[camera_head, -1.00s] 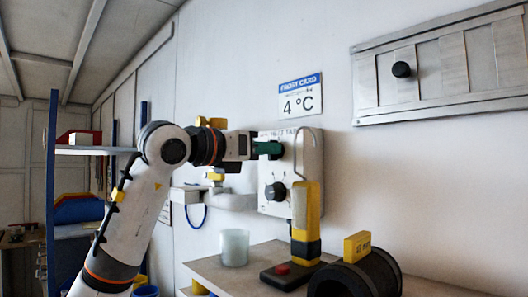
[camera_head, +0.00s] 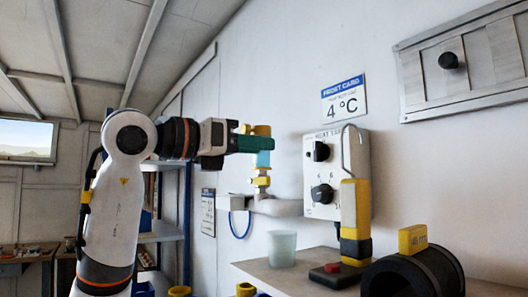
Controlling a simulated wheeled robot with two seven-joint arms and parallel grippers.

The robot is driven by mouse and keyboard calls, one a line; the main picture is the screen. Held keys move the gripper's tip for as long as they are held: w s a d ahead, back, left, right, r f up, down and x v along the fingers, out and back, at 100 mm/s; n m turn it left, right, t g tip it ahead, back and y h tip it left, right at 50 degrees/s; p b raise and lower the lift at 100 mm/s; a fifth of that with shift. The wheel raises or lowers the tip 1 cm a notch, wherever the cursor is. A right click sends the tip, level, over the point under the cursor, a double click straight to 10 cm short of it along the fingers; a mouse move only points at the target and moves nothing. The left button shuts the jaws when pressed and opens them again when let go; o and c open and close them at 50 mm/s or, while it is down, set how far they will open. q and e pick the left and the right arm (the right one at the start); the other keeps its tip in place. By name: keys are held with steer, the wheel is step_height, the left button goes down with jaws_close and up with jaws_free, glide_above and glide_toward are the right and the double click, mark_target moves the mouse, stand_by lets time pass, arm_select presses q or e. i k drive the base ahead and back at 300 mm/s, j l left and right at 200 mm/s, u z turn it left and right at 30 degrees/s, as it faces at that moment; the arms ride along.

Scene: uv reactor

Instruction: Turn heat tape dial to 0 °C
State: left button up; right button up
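The heat tape box (camera_head: 346,200) is a white panel on the wall, with its heading partly readable. It carries a black upper knob (camera_head: 320,151) and a black lower knob (camera_head: 322,194) with small marks around it. The knob settings are too small to read surely. My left gripper (camera_head: 268,143) has green fingers and points right, to the left of the box at about the upper knob's height. It appears clear of both knobs in the picture. Its finger gap is not distinguishable. My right gripper is not in view.
A frost card (camera_head: 344,98) reading 4 °C hangs above the box. A yellow post (camera_head: 355,215) stands before the box's right side. Yellow pipe fittings (camera_head: 261,181) are below my gripper.

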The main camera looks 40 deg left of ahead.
mark_target(322, 194)
steer(key=k, duration=1.5)
